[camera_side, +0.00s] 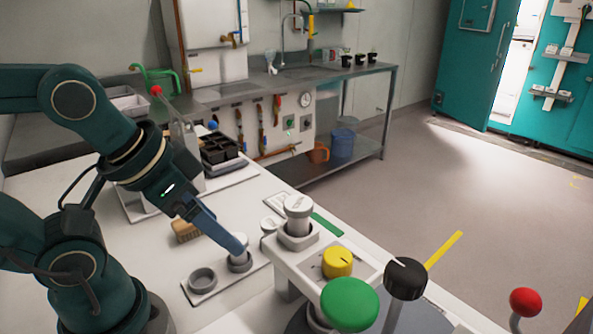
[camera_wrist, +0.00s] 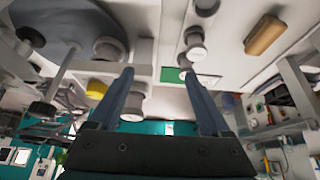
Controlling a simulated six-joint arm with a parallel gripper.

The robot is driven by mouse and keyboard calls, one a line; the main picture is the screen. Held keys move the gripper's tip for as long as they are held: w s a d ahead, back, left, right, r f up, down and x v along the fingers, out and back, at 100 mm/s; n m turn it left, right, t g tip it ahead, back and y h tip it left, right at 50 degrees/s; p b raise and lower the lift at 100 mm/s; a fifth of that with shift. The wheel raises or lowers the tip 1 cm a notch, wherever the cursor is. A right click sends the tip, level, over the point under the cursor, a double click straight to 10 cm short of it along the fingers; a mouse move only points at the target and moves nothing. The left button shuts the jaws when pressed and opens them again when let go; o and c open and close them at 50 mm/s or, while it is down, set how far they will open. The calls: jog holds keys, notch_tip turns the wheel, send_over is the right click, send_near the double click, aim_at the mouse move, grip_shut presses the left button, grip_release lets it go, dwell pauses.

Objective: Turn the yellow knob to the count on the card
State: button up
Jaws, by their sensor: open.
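The yellow knob (camera_side: 337,262) sits on a raised white panel with dark marks around it; a thin dark line shows on its top. It also shows at the left in the wrist view (camera_wrist: 96,88). My gripper (camera_side: 238,247) is left of the knob and apart from it, its blue fingers pointing down over the small tray with round cups. In the wrist view my gripper (camera_wrist: 158,73) has its two fingers wide apart with nothing held between them. I cannot make out a card with a readable count in either view.
A green mushroom-shaped knob (camera_side: 350,304) and a black knob (camera_side: 405,279) stand close to the yellow knob. A grey-white capped cylinder (camera_side: 297,214) stands behind it. A red ball-topped part (camera_side: 525,302) is at right.

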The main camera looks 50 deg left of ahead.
jog(key=shift+c, duration=0.3)
notch_tip(320, 180, up, 6)
jog(key=w+f+n+g, duration=0.1)
jog(key=w+n, duration=0.1)
jog(key=n, duration=0.3)
jog(key=n+g, duration=0.2)
jog(key=g, duration=0.3)
send_near(338, 256)
notch_tip(338, 256, down, 3)
jog(key=shift+f+y, duration=0.1)
jog(key=shift+y, duration=0.2)
jog(key=shift+d+f, duration=0.2)
jog(key=shift+f, duration=0.25)
jog(key=shift+s+a+f, duration=0.1)
jog(key=shift+a+f, duration=0.05)
jog(key=shift+f, duration=2.15)
jog(key=shift+c, duration=0.3)
